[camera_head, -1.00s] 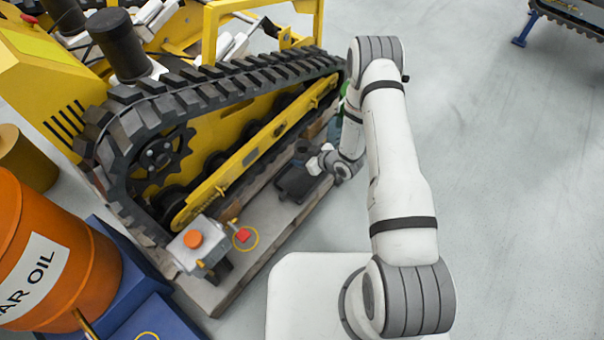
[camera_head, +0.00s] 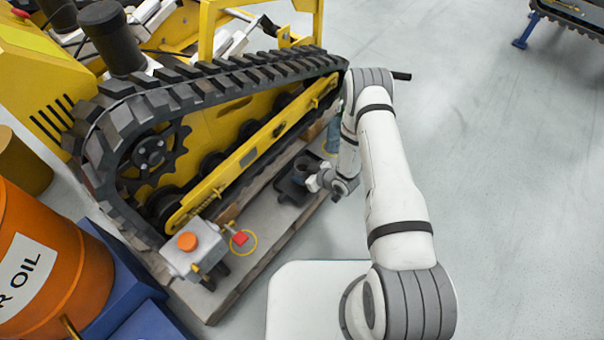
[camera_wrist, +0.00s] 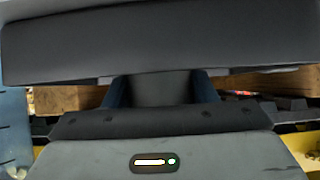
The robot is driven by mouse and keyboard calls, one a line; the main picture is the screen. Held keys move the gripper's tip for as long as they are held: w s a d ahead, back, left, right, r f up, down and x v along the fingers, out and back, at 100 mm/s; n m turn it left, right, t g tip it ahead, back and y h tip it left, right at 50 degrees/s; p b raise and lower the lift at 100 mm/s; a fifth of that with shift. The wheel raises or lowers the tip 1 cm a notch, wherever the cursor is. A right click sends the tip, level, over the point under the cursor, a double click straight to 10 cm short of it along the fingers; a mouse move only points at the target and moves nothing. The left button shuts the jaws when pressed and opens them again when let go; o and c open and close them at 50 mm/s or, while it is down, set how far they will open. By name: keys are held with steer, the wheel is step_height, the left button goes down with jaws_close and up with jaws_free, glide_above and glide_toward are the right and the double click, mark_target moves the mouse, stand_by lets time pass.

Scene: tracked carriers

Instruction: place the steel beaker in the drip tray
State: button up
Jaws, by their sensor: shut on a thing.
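The dark drip tray (camera_head: 288,194) lies on the wooden pallet beside the yellow track frame in the head view. My gripper (camera_head: 316,182) is low at the tray's right side, pointing left towards it. In the wrist view my gripper (camera_wrist: 160,100) is shut on a dark grey rounded body, which I take as the steel beaker (camera_wrist: 160,88). Only a short part of it shows between the fingers.
A pallet (camera_head: 222,292) runs under the rubber track (camera_head: 200,90). A grey box with an orange button (camera_head: 190,250) stands near its front end. A bluish container (camera_wrist: 12,120) is close at the left in the wrist view. Open floor (camera_head: 480,170) lies to the right.

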steer(key=shift+f, duration=0.1)
steer(key=o, duration=1.2)
